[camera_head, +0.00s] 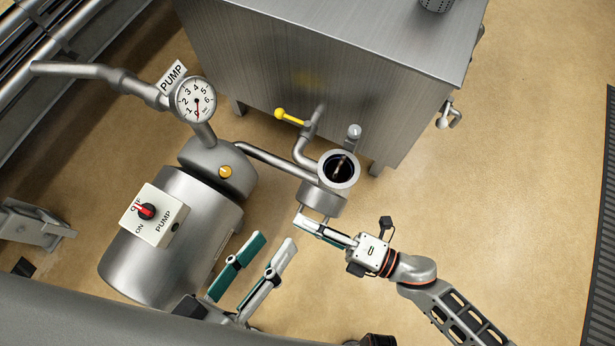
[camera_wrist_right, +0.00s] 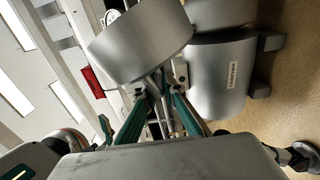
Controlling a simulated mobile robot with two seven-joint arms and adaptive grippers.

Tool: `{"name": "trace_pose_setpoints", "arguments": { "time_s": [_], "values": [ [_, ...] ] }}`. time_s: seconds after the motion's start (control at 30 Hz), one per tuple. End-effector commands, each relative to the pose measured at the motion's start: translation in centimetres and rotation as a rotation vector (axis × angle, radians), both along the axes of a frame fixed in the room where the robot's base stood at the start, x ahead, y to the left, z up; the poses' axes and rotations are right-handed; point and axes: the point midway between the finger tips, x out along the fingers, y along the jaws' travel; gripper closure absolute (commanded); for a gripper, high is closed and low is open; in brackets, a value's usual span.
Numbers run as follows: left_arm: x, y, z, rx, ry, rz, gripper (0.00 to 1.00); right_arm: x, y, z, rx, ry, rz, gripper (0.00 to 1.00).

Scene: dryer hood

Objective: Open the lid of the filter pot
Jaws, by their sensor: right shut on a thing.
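The filter pot (camera_head: 355,166) stands in front of the steel tank, and its round mouth shows dark inside. A grey cylindrical part, seemingly the lid (camera_head: 318,199), lies against the pot's near side, tilted away from the mouth; where they join is unclear. It fills the upper middle of the right wrist view (camera_wrist_right: 140,42). Two thin bars stick out from it. My right gripper (camera_head: 312,224) is shut on these bars, which run between its fingers in the wrist view (camera_wrist_right: 160,98). My left gripper (camera_head: 272,243) is open and empty, lower left of the pot.
The pump (camera_head: 160,235) with its switch box (camera_head: 153,214) lies left of my left gripper. A gauge (camera_head: 196,100), pipes and a yellow-handled valve (camera_head: 290,117) are behind it. The steel tank (camera_head: 330,60) stands at the back.

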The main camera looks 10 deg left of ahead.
Motion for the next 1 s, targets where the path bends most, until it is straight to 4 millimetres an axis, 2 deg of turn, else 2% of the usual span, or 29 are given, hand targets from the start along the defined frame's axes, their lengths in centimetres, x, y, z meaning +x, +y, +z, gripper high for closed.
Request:
{"name": "trace_pose_setpoints", "arguments": {
  "time_s": [0.47, 0.5, 0.53, 0.87, 1.0],
  "values": [
    [0.1, 0.0, 0.0, -0.006, 0.002, 0.005, 0.62, 0.7, -0.3, -0.3, -0.009, -0.002, -0.013, 1.0],
    [0.1, 0.0, 0.0, -0.005, 0.003, 0.004, 0.62, 0.7, -0.3, -0.3, -0.009, -0.002, -0.013, 0.8],
    [0.0, 0.0, 0.0, -0.006, 0.002, 0.004, 0.62, 0.7, -0.3, -0.3, -0.008, -0.003, -0.012, 0.76],
    [-0.3, -0.1, -0.2, -0.001, 0.006, -0.007, 0.62, 0.4, -0.3, -0.2, -0.005, -0.002, -0.007, 0.76],
    [-0.2, -0.1, -0.1, -0.002, 0.006, -0.005, 0.62, 0.0, -1.3, -0.3, -0.007, -0.002, -0.007, 0.76]
  ]
}}
